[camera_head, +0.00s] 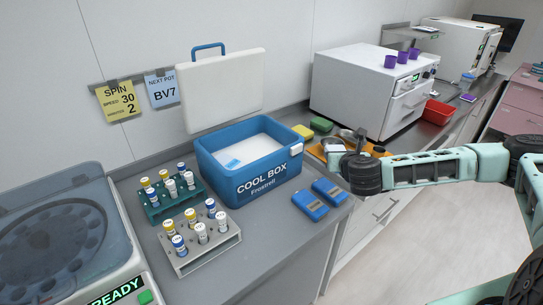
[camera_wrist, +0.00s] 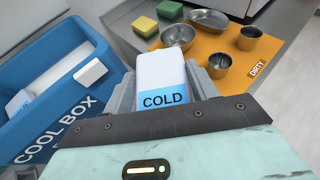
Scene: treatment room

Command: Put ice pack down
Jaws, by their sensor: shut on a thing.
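My gripper (camera_wrist: 162,88) is shut on a white ice pack (camera_wrist: 161,68) with a blue band reading COLD. A grey finger lies along each side of the pack in the wrist view. The held pack is right of the open blue cool box (camera_wrist: 52,52), outside its wall. In the head view the cool box (camera_head: 229,188) stands on the counter with its white lid raised. A white and blue pack (camera_head: 233,163) lies inside it. Two blue packs (camera_head: 310,206) (camera_head: 329,191) lie on the counter in front of the box.
An orange mat (camera_wrist: 225,68) marked DIRTY holds steel bowls and cups beyond the pack. Yellow and green sponges (camera_head: 321,125) lie nearby. Two tube racks (camera_head: 203,250) and a centrifuge (camera_head: 60,235) stand left. Bare counter (camera_head: 275,225) shows in front of the box.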

